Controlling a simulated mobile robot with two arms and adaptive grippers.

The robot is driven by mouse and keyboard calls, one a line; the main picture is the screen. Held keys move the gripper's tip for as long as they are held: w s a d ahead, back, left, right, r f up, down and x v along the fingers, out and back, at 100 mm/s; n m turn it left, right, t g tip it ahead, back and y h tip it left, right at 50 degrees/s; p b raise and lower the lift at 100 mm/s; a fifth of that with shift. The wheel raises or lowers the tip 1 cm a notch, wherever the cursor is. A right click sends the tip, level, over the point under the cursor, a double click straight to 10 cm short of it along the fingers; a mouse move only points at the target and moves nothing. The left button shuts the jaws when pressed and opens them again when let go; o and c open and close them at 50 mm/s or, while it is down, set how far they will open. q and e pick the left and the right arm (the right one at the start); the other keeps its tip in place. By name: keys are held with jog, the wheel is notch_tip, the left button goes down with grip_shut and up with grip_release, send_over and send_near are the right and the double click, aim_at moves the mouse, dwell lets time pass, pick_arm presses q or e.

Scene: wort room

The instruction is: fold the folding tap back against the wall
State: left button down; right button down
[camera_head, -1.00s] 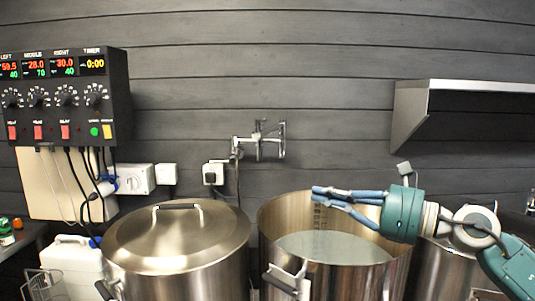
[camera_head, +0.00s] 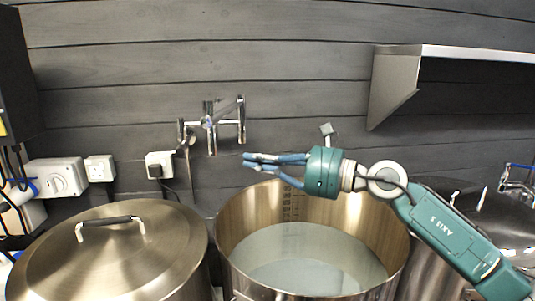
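The folding tap (camera_head: 211,124) is a chrome fitting on the dark wall, left of the picture's centre. Its jointed pipe reaches right to an upright end piece above the left side of the open pot. I cannot tell how far it stands out from the wall. My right gripper (camera_head: 246,161) points left over the open pot, just below and right of the tap's right end. Its blue fingers come together at the tips and look shut with nothing between them. They appear apart from the tap, though depth is unclear. My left gripper is not in view.
The open steel pot (camera_head: 230,228) holds liquid under my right gripper. A lidded pot (camera_head: 110,262) stands to its left, another vessel (camera_head: 480,215) to its right. A wall shelf (camera_head: 395,85) is at upper right. A wall socket (camera_head: 160,165) is below left of the tap.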

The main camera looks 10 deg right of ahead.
aim_at(212, 153)
jog(key=shift+p+x, duration=1.65)
jog(key=shift+x, duration=2.7)
jog(key=shift+w+d, duration=0.1)
jog(key=shift+w, duration=0.05)
